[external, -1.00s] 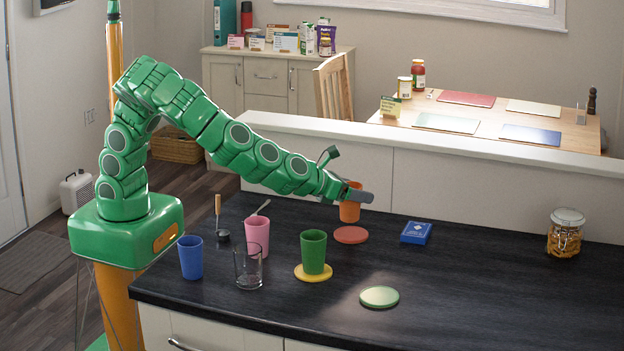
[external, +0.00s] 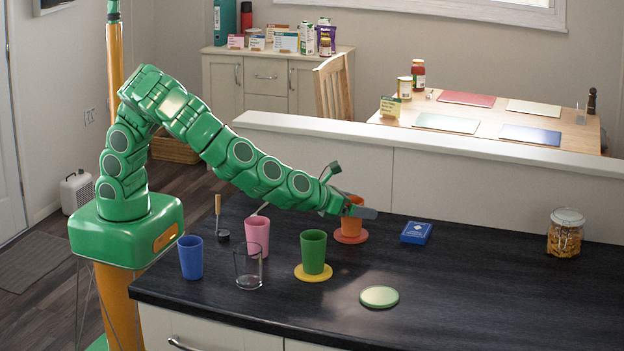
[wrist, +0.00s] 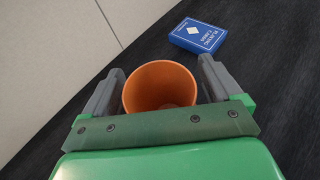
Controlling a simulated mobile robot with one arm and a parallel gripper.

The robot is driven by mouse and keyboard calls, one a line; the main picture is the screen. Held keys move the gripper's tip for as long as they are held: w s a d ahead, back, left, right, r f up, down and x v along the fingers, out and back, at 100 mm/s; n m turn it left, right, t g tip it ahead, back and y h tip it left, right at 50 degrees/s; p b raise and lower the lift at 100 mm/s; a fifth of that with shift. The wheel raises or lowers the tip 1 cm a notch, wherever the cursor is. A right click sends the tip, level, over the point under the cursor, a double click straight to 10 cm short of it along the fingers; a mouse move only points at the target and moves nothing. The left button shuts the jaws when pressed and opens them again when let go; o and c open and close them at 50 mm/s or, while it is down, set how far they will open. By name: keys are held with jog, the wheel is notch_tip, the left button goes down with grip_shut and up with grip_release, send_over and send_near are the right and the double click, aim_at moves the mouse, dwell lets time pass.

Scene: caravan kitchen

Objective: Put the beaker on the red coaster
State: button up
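The orange beaker (external: 351,224) stands upright at the red coaster (external: 351,238) in the external view. Its base appears to rest on the coaster, though a tiny gap cannot be ruled out. My gripper (external: 358,209) is around the beaker's upper part, one finger on each side. In the wrist view, the beaker's open rim (wrist: 160,84) lies between the two fingers of my gripper (wrist: 161,90), which look closed against its sides. The beaker looks empty. The coaster is hidden in the wrist view.
A blue card box (external: 416,233) lies to the right. A green beaker (external: 313,251) stands on a yellow coaster (external: 313,278). Pink (external: 257,236) and blue (external: 191,257) beakers and a clear glass (external: 248,270) stand left.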

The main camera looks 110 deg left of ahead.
dwell(0.3)
jog(key=shift+d+r, duration=0.1)
jog(key=shift+r, duration=0.1)
jog(key=v, duration=1.1)
jog(key=shift+s+d, duration=0.3)
jog(key=shift+s, duration=0.05)
